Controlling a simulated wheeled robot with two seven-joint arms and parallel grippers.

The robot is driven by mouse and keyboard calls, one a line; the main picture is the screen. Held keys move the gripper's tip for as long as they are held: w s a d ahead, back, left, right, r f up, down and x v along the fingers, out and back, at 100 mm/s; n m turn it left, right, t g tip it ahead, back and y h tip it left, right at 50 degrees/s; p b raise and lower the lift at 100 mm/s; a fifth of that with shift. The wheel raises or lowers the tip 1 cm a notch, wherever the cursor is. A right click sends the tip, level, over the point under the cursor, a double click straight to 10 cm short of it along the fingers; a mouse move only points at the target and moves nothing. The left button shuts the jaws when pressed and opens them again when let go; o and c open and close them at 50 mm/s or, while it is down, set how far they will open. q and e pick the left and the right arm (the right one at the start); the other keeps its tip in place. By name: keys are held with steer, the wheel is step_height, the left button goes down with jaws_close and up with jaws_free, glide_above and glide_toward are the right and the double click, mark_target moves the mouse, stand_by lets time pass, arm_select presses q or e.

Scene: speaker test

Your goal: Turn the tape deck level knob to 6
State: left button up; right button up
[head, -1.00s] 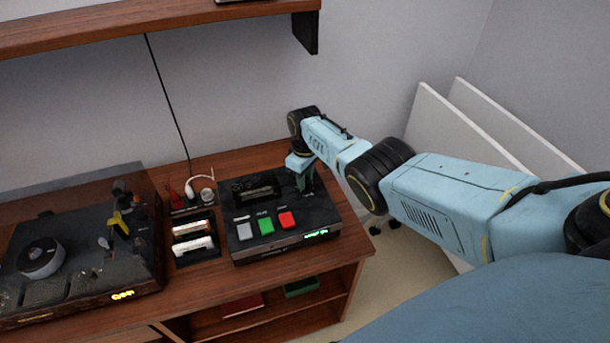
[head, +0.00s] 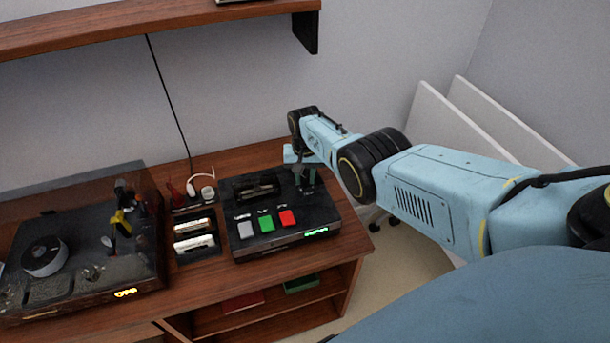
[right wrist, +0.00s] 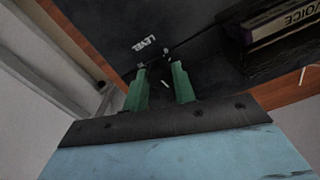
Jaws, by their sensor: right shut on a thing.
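The black tape deck (head: 238,207) sits on the right part of the wooden cabinet, with grey, green and red buttons on top and a small lit green display at its front right. My right gripper (head: 307,187) points down at the deck's right side. In the right wrist view its green fingers (right wrist: 160,72) are shut on the dark level knob (right wrist: 165,83), which has a small white mark. The white LEVEL label (right wrist: 144,43) is beside the fingertips. The knob's scale numbers cannot be read, so its setting is unclear. My left gripper is not in view.
A cassette labelled VOICE (right wrist: 290,20) lies in the deck near the gripper. Left of the deck are a tray with cassettes (head: 194,243) and a dark machine with a round reel (head: 45,257). A wooden shelf (head: 150,22) hangs above; white panels (head: 450,130) stand at right.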

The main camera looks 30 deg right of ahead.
steer(key=m, duration=0.3)
steer(key=shift+m, duration=2.3)
steer(key=o, duration=1)
steer(key=shift+r, duration=0.15)
